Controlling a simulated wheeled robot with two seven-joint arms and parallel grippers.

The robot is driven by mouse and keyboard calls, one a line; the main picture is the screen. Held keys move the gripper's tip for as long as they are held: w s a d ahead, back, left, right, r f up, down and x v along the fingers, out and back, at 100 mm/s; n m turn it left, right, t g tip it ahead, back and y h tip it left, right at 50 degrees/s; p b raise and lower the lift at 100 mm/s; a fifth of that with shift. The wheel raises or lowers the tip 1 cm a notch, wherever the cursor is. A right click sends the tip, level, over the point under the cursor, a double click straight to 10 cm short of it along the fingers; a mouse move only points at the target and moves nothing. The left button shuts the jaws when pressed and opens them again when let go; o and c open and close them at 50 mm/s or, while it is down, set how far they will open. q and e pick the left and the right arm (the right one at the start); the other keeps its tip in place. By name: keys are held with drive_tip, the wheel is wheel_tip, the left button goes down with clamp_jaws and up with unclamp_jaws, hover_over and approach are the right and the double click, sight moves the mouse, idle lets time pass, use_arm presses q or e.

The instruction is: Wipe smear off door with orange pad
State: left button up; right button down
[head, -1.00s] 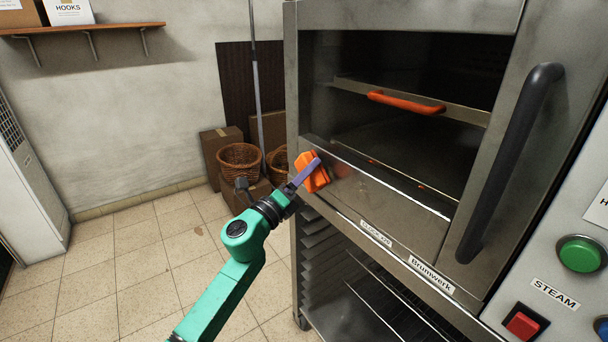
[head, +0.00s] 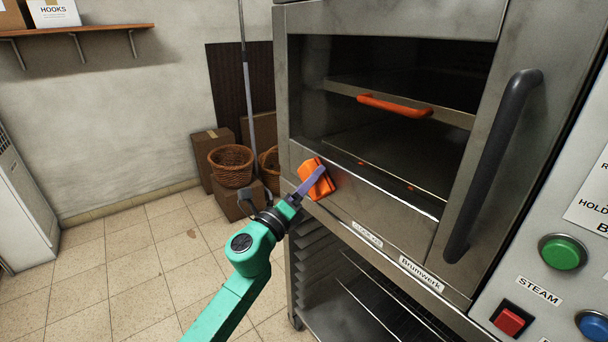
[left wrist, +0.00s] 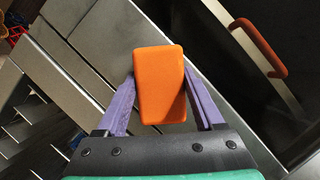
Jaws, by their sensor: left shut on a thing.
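My left gripper (head: 311,182), with purple fingers, is shut on the orange pad (head: 318,178). The pad is at the lower left of the oven door (head: 340,205), over the metal strip below the dark glass. It looks close to the door, but I cannot tell whether it touches. In the left wrist view the pad (left wrist: 158,85) sits between both fingers, with the door's metal frame and dark glass behind it. Small orange-red marks (head: 411,188) show low on the glass; I cannot tell whether they are smear or reflections. My right gripper is not in view.
The door has a long dark handle (head: 492,165) at its right. An orange-red bar handle (head: 395,106) shows behind the glass. Green (head: 562,252), red and blue buttons are at the far right. Wicker baskets (head: 231,165) and boxes stand left of the oven. The floor at left is clear.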

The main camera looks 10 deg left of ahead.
sight(299, 175)
use_arm(q)
drive_tip(key=shift+s+d+p, duration=0.25)
drive_tip(key=shift+s+d, duration=0.5)
drive_tip(key=shift+d, duration=0.25)
drive_tip(key=shift+s+d+p, duration=0.2)
drive_tip(key=shift+s+d, duration=0.55)
drive_tip(key=shift+d, duration=0.2)
drive_tip(key=shift+s+d+p, duration=0.25)
drive_tip(key=shift+s+d, duration=0.5)
drive_tip(key=shift+d, duration=0.25)
drive_tip(key=shift+s+d, duration=1.35)
drive_tip(key=shift+d, duration=0.3)
drive_tip(key=shift+w+a, duration=0.7)
drive_tip(key=shift+a, duration=0.15)
drive_tip(key=shift+w+a, duration=0.65)
drive_tip(key=shift+a, duration=0.2)
drive_tip(key=shift+w+a+b, duration=0.6)
drive_tip(key=shift+w+a, duration=0.5)
drive_tip(key=shift+a, duration=0.25)
drive_tip(key=shift+w+a+b, duration=0.5)
drive_tip(key=shift+w+a, duration=0.8)
drive_tip(key=shift+a, duration=0.25)
drive_tip(key=shift+w+a+f+b, duration=0.15)
drive_tip(key=shift+w+a+b, duration=0.45)
drive_tip(key=shift+w+a, duration=0.55)
drive_tip(key=shift+a, duration=0.3)
